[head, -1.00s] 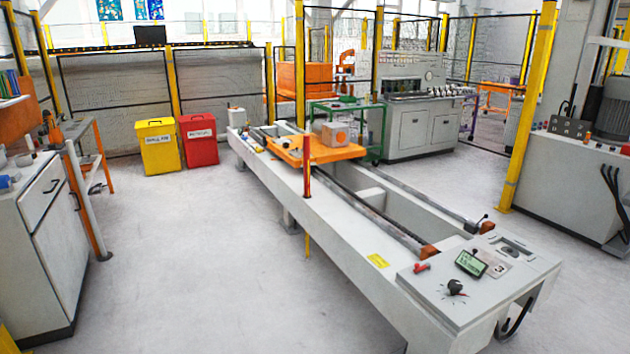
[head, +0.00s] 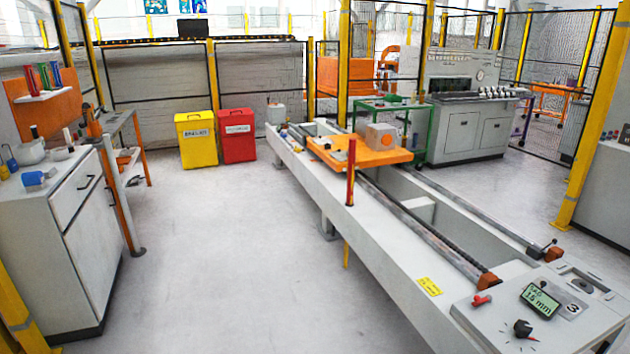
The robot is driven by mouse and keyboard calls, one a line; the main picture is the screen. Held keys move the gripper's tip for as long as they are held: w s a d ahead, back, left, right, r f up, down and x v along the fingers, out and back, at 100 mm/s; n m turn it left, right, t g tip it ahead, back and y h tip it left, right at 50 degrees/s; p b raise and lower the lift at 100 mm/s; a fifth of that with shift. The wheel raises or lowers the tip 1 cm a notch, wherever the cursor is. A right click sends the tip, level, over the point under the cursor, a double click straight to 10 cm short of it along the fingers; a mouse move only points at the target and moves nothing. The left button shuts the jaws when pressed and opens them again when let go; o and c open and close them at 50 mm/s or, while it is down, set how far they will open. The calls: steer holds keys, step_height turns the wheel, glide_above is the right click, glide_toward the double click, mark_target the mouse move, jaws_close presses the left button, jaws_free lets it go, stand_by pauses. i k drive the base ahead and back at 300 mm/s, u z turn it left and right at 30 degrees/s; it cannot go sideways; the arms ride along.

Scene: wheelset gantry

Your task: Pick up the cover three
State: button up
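I cannot clearly identify cover three. A small plate marked "3" (head: 572,309) lies on the near end panel of the long grey gantry bed (head: 385,250), at the lower right; I cannot tell whether it is the cover or a label. My gripper is not in view.
A grey cabinet (head: 95,235) with small tools on top stands at the left. Yellow (head: 197,142) and red (head: 237,136) bins stand at the back fence. The floor (head: 220,260) between cabinet and bed is clear. A yellow post (head: 597,110) stands right.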

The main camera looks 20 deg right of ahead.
mark_target(556, 294)
steer(key=u, duration=0.25)
steer(key=i, duration=2.3)
steer(key=z, duration=0.55)
steer(key=i, duration=0.6)
steer(key=z, duration=1.05)
steer(key=i, duration=0.85)
steer(key=z, duration=0.45)
